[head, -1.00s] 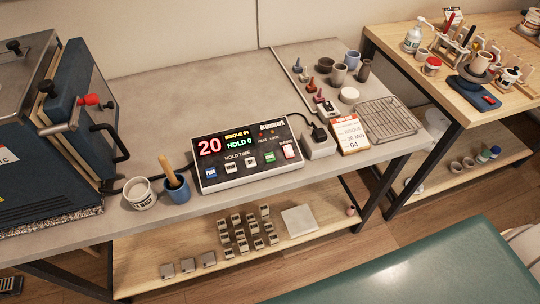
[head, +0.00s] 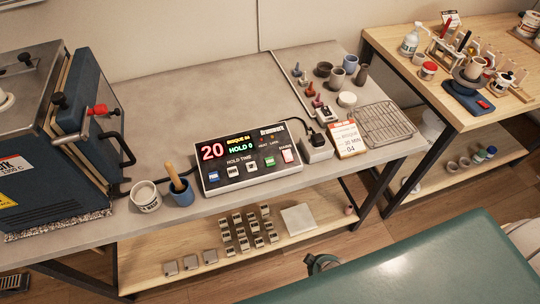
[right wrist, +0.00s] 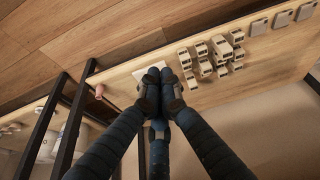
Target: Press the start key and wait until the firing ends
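The kiln controller (head: 252,161) lies on the grey bench with its panel facing up. Its display reads a red 20, a yellow BISQUE 04 line and a green HOLD 0. A row of keys runs along its front: a blue one, two white ones and a green key (head: 270,161). Part of my right gripper (head: 321,262) shows low in the head view, below the bench. In the right wrist view its fingers (right wrist: 160,84) are together and empty. My left gripper is out of view.
A white cup (head: 145,197) and a blue cup (head: 180,194) with a wooden handle stand left of the controller. The lower shelf (head: 160,248) carries several small blocks.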

